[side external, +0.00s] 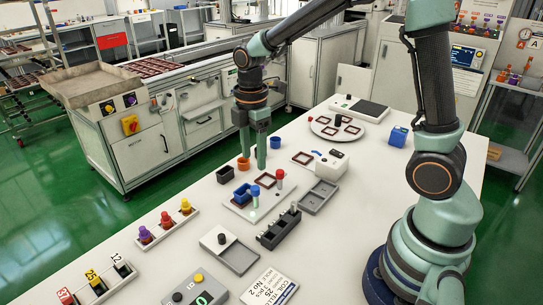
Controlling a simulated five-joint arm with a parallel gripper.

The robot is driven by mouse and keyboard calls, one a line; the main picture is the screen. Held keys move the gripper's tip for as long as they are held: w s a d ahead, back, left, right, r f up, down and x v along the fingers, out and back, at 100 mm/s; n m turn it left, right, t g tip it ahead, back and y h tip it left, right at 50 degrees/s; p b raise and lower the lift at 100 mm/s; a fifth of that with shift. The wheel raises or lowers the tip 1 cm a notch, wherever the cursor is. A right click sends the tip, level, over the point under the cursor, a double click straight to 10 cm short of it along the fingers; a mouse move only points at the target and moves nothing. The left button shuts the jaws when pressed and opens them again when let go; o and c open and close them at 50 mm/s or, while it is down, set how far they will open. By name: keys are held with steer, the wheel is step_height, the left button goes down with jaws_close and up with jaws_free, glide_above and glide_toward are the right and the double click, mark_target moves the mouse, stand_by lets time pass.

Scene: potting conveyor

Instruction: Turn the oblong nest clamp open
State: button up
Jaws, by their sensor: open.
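A light fixture plate (236,204) lies on the white bench left of centre. It carries a dark blue rectangular block (241,194), a brown-red square frame (265,181), a red-topped post (280,176) and a blue-topped post (255,197). I cannot tell which of these is the oblong nest clamp, or how it is turned. My gripper (254,158) points straight down with its two fingers apart. It appears behind the plate, near an orange cup (243,164), with nothing visible between the fingers. Whether it touches the cup is unclear.
A dark rack of pegs (279,229) and a grey tray (318,196) lie nearer.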

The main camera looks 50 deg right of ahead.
mark_target(255, 188)
step_height(255, 188, down, 9)
steer(key=shift+f, duration=0.1)
stand_by(0.4)
jaws_close()
